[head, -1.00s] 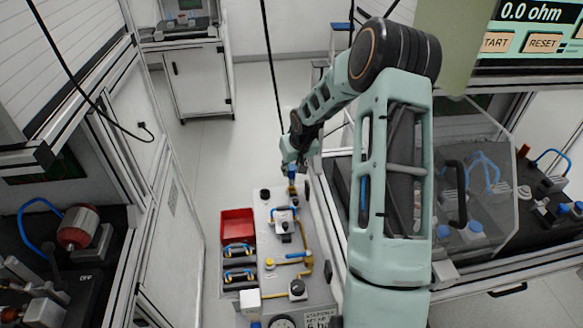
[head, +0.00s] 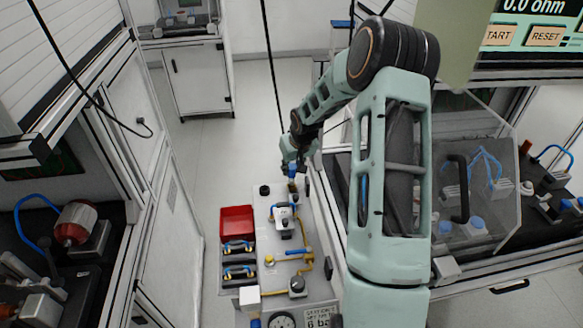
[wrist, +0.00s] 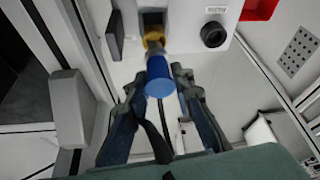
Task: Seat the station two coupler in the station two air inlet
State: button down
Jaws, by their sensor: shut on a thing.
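The station two coupler, a blue cylinder (wrist: 160,78), sits between the two fingers of my gripper (wrist: 154,82) in the wrist view. My gripper is shut on it. The coupler's far end meets a brass-coloured fitting (wrist: 153,38), the air inlet, at the edge of the pale station plate (wrist: 185,42). The two look roughly in line. Their joint is partly hidden, so I cannot tell how deep the coupler sits. In the head view my gripper (head: 291,170) is at the far end of the plate, with the coupler small and blue at its tip.
A red tray (head: 237,221) and dark bins with blue-handled parts lie left of the plate. A black knob (wrist: 214,34) stands beside the inlet. The plate carries a blue-handled yellow valve (head: 299,252) and a gauge (head: 282,320). A glass-guarded bench is at the right.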

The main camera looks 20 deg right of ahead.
jog(key=shift+f, duration=0.2)
dwell(0.3)
jog(key=shift+f+b, duration=0.65)
jog(key=shift+f+b, duration=0.55)
jog(key=shift+f, duration=0.1)
dwell(0.4)
jog(key=c, duration=1.6)
grip_release()
jog(key=shift+r, duration=0.1)
jog(key=v, duration=1.2)
